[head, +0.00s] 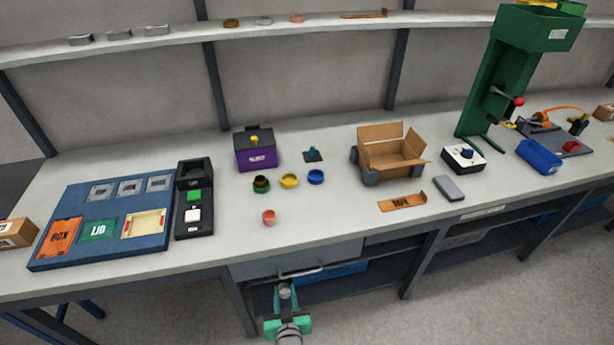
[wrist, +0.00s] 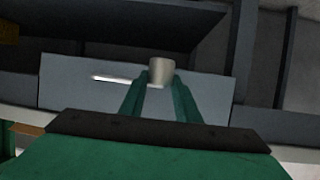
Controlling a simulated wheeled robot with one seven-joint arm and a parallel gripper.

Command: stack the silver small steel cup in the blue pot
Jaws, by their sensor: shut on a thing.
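The small silver steel cup (wrist: 161,71) is between my fingertips in the wrist view. My gripper (wrist: 160,84) is shut on it, with one green finger on each side. In the head view my gripper (head: 285,292) is at the bottom middle, in front of the bench's drawer front; the cup is too small there to make out clearly. The blue pot (head: 316,177) stands on the bench, farther back and to the right of my gripper. Its inside is hard to see.
A yellow pot (head: 289,181) and a green pot (head: 261,184) with something dark in it stand left of the blue pot. A small copper cup (head: 268,217) stands nearer the bench edge. An open cardboard box (head: 390,155) is to the right. The drawer handle (head: 300,273) is close to my gripper.

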